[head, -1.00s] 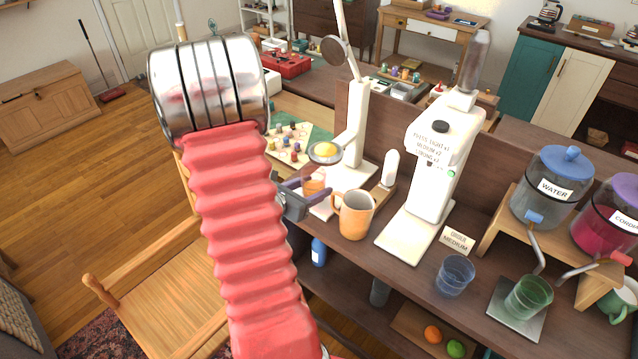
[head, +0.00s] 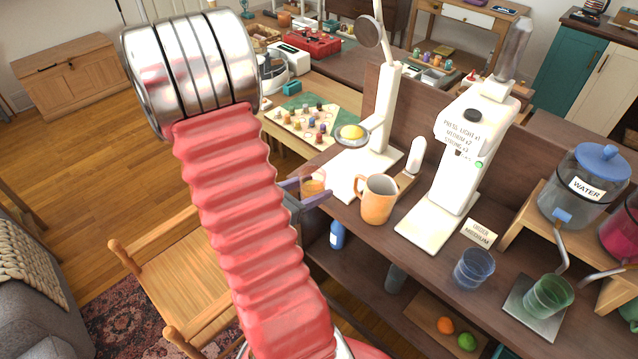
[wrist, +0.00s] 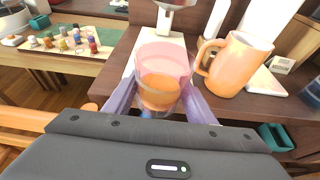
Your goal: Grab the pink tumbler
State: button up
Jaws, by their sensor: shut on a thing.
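The pink tumbler (wrist: 161,62) is clear, pink-tinted and holds something orange in its lower part. My gripper (wrist: 162,90) is shut on it, with one lilac finger on each side. In the head view the tumbler (head: 312,186) shows small, just past my red arm sleeve, with the gripper (head: 308,194) around it at the counter's left end. My arm hides part of the gripper there. I cannot tell whether the tumbler's base touches the counter.
An orange mug (head: 378,201) stands close to the right of the tumbler. A white stand (head: 384,105) with a small dish rises behind, and a white dispenser (head: 455,165) stands further right. Blue (head: 474,268) and green (head: 548,294) tumblers are nearer. A wooden chair (head: 185,270) is at left.

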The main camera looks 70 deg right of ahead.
aim_at(302, 194)
jog(key=shift+w+a, duration=0.4)
jog(key=shift+a, duration=0.45)
jog(key=shift+w+a, duration=0.35)
jog(key=shift+a, duration=0.45)
